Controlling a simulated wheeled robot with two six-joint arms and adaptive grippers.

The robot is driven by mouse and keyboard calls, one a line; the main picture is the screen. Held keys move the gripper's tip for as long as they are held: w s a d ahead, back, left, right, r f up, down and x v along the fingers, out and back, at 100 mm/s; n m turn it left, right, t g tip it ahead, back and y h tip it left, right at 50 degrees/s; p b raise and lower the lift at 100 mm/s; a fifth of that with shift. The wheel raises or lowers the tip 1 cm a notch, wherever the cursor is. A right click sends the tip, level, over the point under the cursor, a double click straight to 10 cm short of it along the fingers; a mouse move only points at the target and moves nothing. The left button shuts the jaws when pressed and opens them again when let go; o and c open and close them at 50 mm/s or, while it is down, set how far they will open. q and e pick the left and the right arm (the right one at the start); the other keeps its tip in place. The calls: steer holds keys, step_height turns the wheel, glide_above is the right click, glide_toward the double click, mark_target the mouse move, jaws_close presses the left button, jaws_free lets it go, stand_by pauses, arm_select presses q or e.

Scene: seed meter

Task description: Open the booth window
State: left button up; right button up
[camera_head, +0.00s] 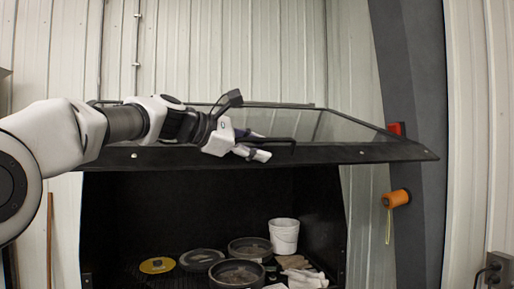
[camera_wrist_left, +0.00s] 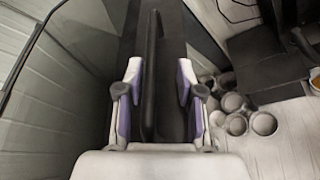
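The booth window (camera_head: 345,128) is a glass pane in a black frame, raised and sticking out over the open dark booth. A black bar handle (camera_head: 284,140) runs along its front edge. My left gripper (camera_head: 256,145) is at this handle. In the left wrist view its two purple-lined fingers (camera_wrist_left: 160,88) are apart, with the handle (camera_wrist_left: 151,70) between them. The handle lies nearer the left finger, and I see a gap to the right finger. My right gripper is not in view.
Inside the booth are a white bucket (camera_head: 284,236), several dark round pans (camera_head: 203,259), a yellow disc (camera_head: 157,265) and pale gloves (camera_head: 306,278). An orange spool (camera_head: 395,199) and a red block (camera_head: 397,129) are on the grey post at right.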

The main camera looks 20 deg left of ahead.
arm_select(q)
steer(key=v, duration=0.7)
steer(key=shift+a, duration=0.2)
steer(key=shift+s, duration=0.1)
steer(key=shift+f, duration=0.1)
